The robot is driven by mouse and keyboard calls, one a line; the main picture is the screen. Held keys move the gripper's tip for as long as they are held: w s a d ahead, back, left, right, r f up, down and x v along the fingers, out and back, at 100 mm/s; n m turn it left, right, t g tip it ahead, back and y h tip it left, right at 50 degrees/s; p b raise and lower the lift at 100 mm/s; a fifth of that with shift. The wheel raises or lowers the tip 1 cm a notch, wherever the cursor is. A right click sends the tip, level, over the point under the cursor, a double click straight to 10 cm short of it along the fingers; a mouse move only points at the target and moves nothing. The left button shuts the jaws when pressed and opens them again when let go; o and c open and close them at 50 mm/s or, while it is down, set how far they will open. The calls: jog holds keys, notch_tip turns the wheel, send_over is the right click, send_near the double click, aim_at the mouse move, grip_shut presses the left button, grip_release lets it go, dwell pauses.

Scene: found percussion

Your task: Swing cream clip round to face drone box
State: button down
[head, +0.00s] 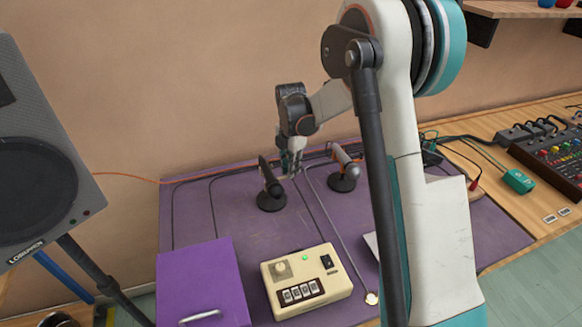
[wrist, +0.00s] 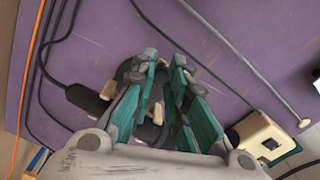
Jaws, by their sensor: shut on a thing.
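My gripper (head: 291,168) reaches down over the purple mat, just right of a black microphone on a round black stand (head: 271,200). In the wrist view my gripper (wrist: 160,75) has its teal-padded fingers on either side of a small cream piece, which looks like the cream clip (wrist: 157,114). The fingers are shut on it; they hide much of the grip. The black microphone (wrist: 87,99) points to the left there. The cream box with a knob, a green light and several buttons (head: 305,281), likely the drone box, stands nearer the front; it also shows in the wrist view (wrist: 262,137).
A second stand with a grey microphone (head: 346,170) is close on the right. A thin rod (head: 342,240) and cables cross the purple mat (head: 190,215). A purple box (head: 202,275) is at front left. A speaker (head: 40,165) stands left; a mixer (head: 560,150) sits right.

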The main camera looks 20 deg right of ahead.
jog(key=c, duration=1.6)
grip_release()
jog(key=shift+w, duration=0.1)
jog(key=shift+o, duration=0.2)
jog(key=shift+r, duration=0.1)
notch_tip(320, 180, up, 12)
